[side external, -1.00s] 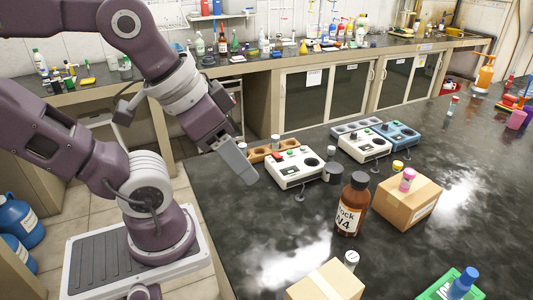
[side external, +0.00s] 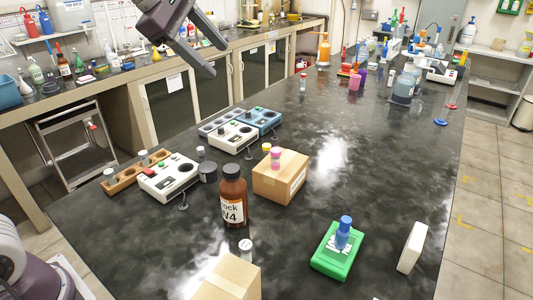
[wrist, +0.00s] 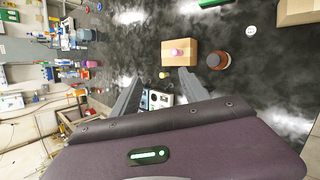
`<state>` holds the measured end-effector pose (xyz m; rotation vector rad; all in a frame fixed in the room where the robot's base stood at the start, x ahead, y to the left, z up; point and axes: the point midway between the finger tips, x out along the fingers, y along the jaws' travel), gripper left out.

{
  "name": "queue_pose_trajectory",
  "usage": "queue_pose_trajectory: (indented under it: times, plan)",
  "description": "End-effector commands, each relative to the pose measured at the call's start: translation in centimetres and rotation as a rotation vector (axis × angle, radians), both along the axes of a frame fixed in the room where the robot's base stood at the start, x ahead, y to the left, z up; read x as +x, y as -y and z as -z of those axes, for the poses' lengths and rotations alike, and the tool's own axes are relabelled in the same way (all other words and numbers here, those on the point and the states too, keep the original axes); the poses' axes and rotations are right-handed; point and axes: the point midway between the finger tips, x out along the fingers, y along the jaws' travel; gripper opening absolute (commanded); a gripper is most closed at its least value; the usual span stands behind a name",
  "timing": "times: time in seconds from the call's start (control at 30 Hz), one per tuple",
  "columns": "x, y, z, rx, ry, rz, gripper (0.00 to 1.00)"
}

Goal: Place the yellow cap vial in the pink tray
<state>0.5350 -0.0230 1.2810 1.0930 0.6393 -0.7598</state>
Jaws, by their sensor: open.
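The yellow cap vial (side external: 266,148) stands on the dark bench just behind a cardboard box; mostly its cap shows. In the wrist view its yellow cap (wrist: 163,75) appears between my fingertips, well below them. My gripper (side external: 216,58) is open and empty, high above the bench; its two fingers (wrist: 162,76) are spread in the wrist view. I cannot make out a pink tray for certain; a pink container (side external: 355,81) stands at the far end of the bench among coloured items.
A pink-capped vial (side external: 275,158) stands on the cardboard box (side external: 281,183). A brown bottle (side external: 232,198) stands beside it. White instruments (side external: 168,178) and a brown rack (side external: 137,177) are to the left. A green box (side external: 335,252) is at front right. The middle right is clear.

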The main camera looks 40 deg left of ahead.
Motion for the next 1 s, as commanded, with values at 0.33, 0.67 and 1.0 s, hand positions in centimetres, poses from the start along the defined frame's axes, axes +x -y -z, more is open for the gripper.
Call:
queue_pose_trajectory:
  times: [0.33, 0.67, 1.0]
  plan:
    - [14.9, -4.7, 4.3, -0.486, -0.061, -0.739, 0.52]
    - [20.3, -6.2, 12.2, -0.704, -0.062, -1.037, 0.52]
    - [20.3, -6.5, 20.5, -0.699, -0.061, -1.035, 0.52]
